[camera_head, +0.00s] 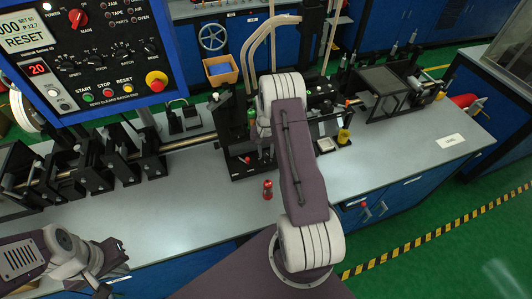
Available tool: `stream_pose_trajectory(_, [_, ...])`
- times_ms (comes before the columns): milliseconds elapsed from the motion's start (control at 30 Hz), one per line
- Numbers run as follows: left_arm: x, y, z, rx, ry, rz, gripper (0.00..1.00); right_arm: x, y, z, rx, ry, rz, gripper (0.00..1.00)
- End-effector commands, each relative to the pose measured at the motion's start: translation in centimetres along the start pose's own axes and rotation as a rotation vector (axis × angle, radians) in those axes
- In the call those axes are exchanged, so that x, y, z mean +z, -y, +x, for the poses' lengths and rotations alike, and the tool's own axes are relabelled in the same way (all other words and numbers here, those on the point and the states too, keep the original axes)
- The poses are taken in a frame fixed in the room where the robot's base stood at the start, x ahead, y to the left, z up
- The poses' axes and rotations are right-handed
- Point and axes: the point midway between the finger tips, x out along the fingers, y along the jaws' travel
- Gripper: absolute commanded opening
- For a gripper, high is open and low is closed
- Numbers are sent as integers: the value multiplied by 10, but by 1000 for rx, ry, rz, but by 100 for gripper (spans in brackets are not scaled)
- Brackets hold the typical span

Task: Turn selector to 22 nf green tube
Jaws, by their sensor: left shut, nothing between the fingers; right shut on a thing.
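A green piece (252,117) shows on the black station in the middle of the bench, just left of my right arm; I cannot tell whether it is the green tube. No selector marked 22 nf can be made out; the blue control panel (120,85) at upper left carries a red rotary knob (77,18) and several black knobs. My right arm reaches over the middle of the bench, and its upper link hides the gripper end and what it holds. My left gripper (104,288) is low at the left, shut and empty, partly cut off by the bottom edge.
A small red bottle-like object (267,189) stands on the grey bench (190,205) in front of the station. Black fixtures (80,172) stand along a rail at the left. A black device (327,129) with a screen and a yellow item (343,136) are right of my arm.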

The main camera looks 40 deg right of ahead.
Motion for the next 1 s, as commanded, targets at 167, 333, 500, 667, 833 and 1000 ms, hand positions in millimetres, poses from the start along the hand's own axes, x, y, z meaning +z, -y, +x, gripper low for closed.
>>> stream_pose_trajectory(167, [0, 0, 2, 0, 0, 0, 0, -2, 0, -1, -1, -5, -69, 0])
stream_pose_trajectory(333, [0, 0, 3, 0, 0, 0, 0, -2, 0, -1, -1, -5, -107, 0])
stream_pose_trajectory(500, [0, 0, 3, 0, 0, 0, 0, -2, 0, -1, -1, -6, -122, 0])
stream_pose_trajectory(667, [0, 0, 3, 0, 0, 0, 0, -2, 0, -2, -1, -6, -123, 0])
stream_pose_trajectory(833, [0, 0, 3, 0, 0, 0, 0, -2, 0, -2, -1, -6, -122, 0])
stream_pose_trajectory(1000, [0, 0, 3, 0, 0, 0, 0, -1, 0, -1, -1, -4, -122, 50])
